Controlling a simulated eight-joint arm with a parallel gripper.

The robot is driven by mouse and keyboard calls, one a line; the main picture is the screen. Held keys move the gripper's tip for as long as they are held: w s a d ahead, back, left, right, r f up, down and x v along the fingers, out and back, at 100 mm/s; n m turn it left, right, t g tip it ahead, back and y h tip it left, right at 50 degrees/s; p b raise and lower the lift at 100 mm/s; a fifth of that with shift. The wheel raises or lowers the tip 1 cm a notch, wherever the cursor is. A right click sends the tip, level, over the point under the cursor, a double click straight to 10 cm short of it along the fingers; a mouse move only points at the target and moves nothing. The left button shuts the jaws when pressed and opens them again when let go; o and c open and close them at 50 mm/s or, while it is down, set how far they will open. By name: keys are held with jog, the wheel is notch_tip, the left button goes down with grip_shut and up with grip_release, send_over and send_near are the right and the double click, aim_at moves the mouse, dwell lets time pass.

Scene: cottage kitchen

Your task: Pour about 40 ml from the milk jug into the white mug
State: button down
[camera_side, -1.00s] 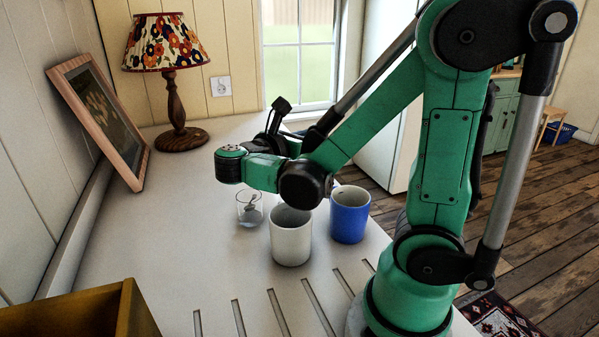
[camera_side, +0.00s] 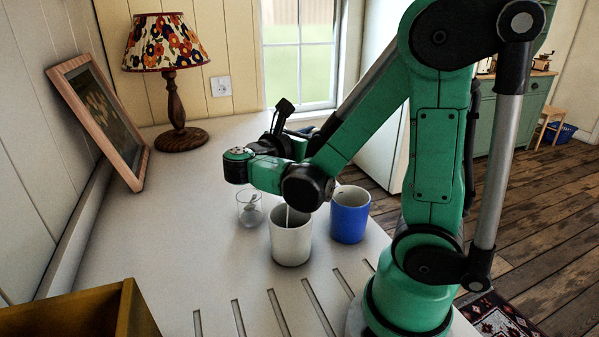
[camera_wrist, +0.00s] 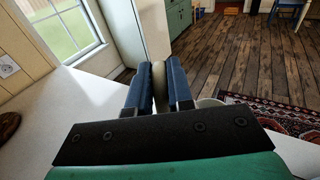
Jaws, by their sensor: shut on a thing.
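The white mug (camera_side: 291,241) stands upright on the pale counter in the side view. A thin white stream (camera_side: 287,215) runs down into its mouth from beneath my wrist. The level inside the mug cannot be made out. In the wrist view my gripper (camera_wrist: 161,80) has its blue fingers shut on a narrow cream-coloured piece (camera_wrist: 158,87), apparently part of the milk jug. The jug's body and my fingers are mostly hidden behind my wrist in the side view, above the mug.
A blue mug (camera_side: 350,216) stands close right of the white mug. A clear glass (camera_side: 250,212) holding something small stands to its left. A lamp (camera_side: 177,120) and leaning picture frame (camera_side: 100,125) are behind. A wooden box (camera_side: 80,318) is front left; grooves cut the front counter.

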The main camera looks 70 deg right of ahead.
jog(key=shift+s+d, duration=0.1)
jog(key=shift+d, duration=0.15)
jog(key=shift+a+r+h, duration=0.15)
jog(key=shift+r+h, duration=0.15)
jog(key=shift+h, duration=0.3)
dwell(0.7)
jog(key=shift+s+d+f+y, duration=0.2)
jog(key=shift+d+y, duration=0.15)
jog(key=shift+y, duration=0.25)
jog(key=shift+s+d+r+y, duration=0.1)
jog(key=shift+d+y, duration=0.35)
jog(key=shift+y, duration=0.45)
jog(key=shift+s+d+f+m+t+y, duration=0.15)
jog(key=shift+d+f+t+y, duration=0.1)
jog(key=shift+y, duration=0.3)
jog(key=shift+s+d+f+m+t+y, duration=0.15)
jog(key=shift+f+y, duration=0.1)
jog(key=shift+y, duration=0.3)
jog(key=shift+d+r+y, duration=0.1)
jog(key=shift+d+y, duration=0.4)
jog(key=shift+y, duration=0.3)
